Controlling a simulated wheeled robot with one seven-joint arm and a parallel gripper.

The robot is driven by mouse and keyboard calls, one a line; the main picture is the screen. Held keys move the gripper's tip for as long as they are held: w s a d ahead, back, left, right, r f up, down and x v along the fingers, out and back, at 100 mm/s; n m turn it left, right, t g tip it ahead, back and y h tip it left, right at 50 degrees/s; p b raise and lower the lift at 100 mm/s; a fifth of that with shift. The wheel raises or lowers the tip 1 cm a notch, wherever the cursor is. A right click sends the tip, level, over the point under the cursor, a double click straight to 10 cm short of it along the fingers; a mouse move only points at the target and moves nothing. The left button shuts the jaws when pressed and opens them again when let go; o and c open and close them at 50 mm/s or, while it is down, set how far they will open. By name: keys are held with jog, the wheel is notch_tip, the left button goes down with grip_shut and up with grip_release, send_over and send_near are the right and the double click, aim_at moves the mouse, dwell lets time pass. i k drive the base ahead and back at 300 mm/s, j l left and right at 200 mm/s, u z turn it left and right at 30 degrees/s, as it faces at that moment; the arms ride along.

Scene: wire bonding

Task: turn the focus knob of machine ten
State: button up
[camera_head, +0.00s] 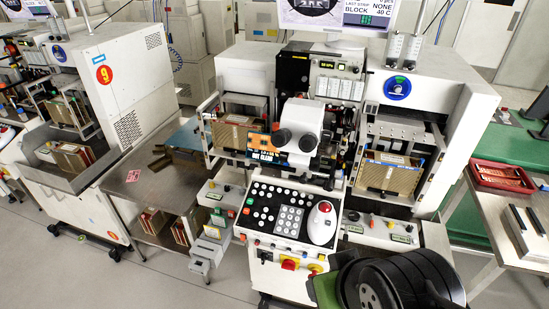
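A white wire bonding machine (463,104) fills the middle of the view. I see no number ten on it; the machine to its left carries a red round badge with a 9 (104,74). A white microscope head (303,117) with two dark eyepieces stands at the front centre of the middle machine, above a sloping control panel (256,226). Small dark parts show beside the microscope head, but I cannot tell which of them is the focus knob. My gripper is not in view.
The control panel has several buttons, a keypad and a red trackball (324,207). A large black ribbed round form (398,284) blocks the lower right. A side table (495,203) with a red tray (501,178) stands at right. Open grey floor (150,275) lies at lower left.

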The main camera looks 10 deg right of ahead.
aim_at(315, 165)
jog(key=i+l, duration=0.1)
jog(key=l, duration=0.45)
jog(key=i+j+u, duration=0.15)
jog(key=u, duration=0.2)
jog(key=i+j+u, duration=0.15)
jog(key=u, duration=0.25)
jog(key=i, duration=0.05)
